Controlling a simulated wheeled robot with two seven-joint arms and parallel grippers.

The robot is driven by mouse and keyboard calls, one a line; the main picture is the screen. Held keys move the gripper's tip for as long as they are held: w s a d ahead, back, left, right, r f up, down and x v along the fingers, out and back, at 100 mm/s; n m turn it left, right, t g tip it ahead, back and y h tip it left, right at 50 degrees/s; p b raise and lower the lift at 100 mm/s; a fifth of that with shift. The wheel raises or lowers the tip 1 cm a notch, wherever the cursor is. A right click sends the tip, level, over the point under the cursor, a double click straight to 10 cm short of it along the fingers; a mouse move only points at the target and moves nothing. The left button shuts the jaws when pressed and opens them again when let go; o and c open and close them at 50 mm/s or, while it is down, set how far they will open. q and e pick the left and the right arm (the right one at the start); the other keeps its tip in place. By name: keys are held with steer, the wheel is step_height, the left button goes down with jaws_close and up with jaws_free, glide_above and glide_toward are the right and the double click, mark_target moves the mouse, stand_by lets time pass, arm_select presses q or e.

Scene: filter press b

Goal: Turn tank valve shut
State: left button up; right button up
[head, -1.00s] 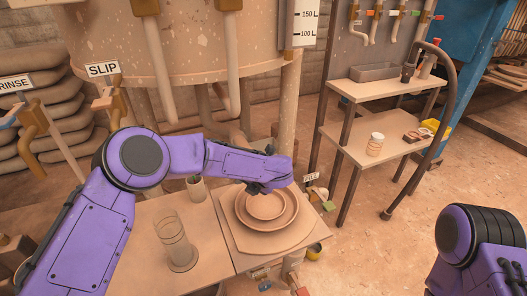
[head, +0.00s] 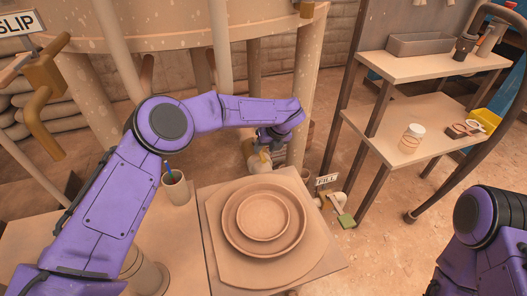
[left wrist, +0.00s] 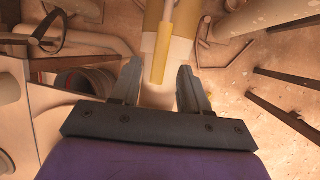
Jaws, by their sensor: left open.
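The tank (head: 170,35) stands on legs at the back. Beneath it, by a leg, a pale fitting (head: 257,163) with a small yellow part (head: 265,155) looks like the tank valve. My left gripper (head: 268,138) is just above it in the head view and partly hides it. In the left wrist view a yellow bar (left wrist: 163,52), apparently the valve handle, lies between the two open fingers of my left gripper (left wrist: 160,70). A pale pipe is behind the bar. I cannot tell whether the fingers touch it. My right gripper is out of view.
Stacked round plates (head: 263,217) sit on a board in front of the valve. A cup with a brush (head: 176,188) stands left of them. A shelf unit (head: 420,135) stands at right.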

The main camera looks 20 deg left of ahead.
mark_target(262, 153)
arm_select(q)
steer(key=shift+x, duration=1.65)
jaws_close()
